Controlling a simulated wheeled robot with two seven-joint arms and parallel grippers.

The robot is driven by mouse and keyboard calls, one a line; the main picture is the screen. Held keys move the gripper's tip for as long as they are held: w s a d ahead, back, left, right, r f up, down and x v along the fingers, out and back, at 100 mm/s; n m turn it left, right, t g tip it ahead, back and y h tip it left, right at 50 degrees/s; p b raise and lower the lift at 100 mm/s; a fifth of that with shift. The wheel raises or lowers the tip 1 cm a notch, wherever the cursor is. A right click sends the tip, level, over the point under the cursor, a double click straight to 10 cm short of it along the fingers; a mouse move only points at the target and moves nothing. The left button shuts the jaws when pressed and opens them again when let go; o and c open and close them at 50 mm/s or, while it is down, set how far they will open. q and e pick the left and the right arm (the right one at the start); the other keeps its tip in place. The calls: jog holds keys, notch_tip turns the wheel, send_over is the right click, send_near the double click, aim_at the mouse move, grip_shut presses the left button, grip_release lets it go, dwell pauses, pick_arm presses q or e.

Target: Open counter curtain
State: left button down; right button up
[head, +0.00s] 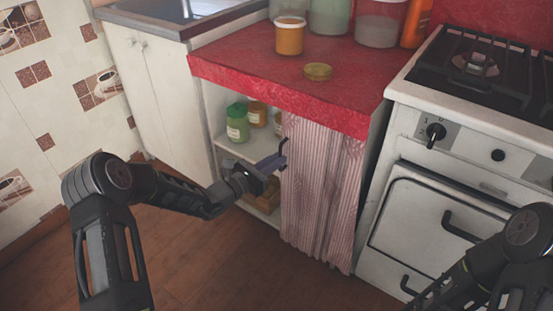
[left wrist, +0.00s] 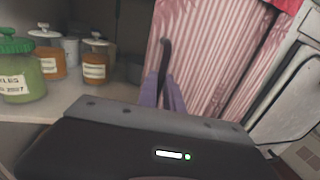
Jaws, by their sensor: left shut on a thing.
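A pink striped curtain (head: 322,190) hangs under the red counter (head: 300,75), bunched over the right part of the opening. The left part of the opening is uncovered and shows shelves with jars.
A green jar (head: 237,122) and amber jars (head: 257,113) stand on the upper shelf (head: 240,152). A white stove (head: 440,200) stands close to the curtain's right. The floor in front is clear.

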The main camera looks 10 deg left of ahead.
pick_arm(q)
jog(key=shift+s+d, duration=0.2)
jog(key=shift+d, duration=0.25)
pick_arm(e)
jog(key=shift+s+d, duration=0.2)
jog(key=shift+d, duration=0.2)
pick_arm(q)
jog(key=c, duration=1.5)
grip_release()
